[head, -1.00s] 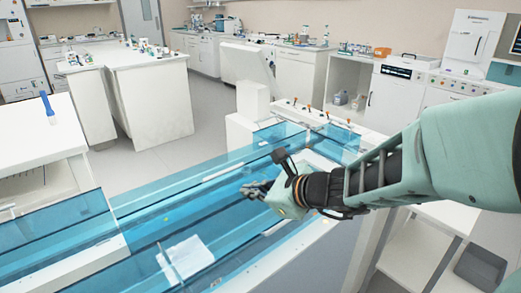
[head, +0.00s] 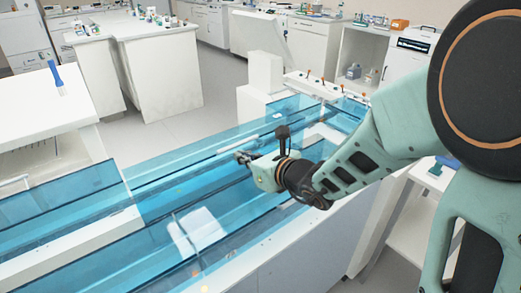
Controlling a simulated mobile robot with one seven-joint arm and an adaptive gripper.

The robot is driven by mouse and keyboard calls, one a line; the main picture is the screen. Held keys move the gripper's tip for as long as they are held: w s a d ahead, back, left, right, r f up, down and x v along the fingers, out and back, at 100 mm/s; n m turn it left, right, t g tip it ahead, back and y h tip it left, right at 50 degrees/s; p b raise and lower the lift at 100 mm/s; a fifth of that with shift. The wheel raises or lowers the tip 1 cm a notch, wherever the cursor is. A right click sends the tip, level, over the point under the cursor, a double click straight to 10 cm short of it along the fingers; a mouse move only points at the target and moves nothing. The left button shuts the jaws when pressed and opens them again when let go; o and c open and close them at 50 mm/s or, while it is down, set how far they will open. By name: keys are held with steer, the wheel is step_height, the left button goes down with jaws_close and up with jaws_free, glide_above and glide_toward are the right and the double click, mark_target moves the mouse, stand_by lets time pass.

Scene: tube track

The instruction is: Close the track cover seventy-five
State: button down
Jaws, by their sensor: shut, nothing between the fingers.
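The tube track runs from the lower left to the upper right in the head view, with transparent blue cover panels (head: 200,190) along it. I cannot read any number on the panels, so I cannot tell which one is cover seventy-five. My gripper (head: 241,156) is shut and empty, above the middle of the track and beside the blue panels. I cannot tell whether its fingertips touch a panel. My wrist and forearm hide part of the track's right side.
A white block (head: 262,72) stands behind the track. A white bench with a blue upright item (head: 57,78) is at the left. Lab benches with small items (head: 130,50) line the back. Grey floor (head: 215,85) lies open between them and the track.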

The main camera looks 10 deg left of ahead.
steer(key=shift+x, duration=0.9)
steer(key=shift+r, duration=0.1)
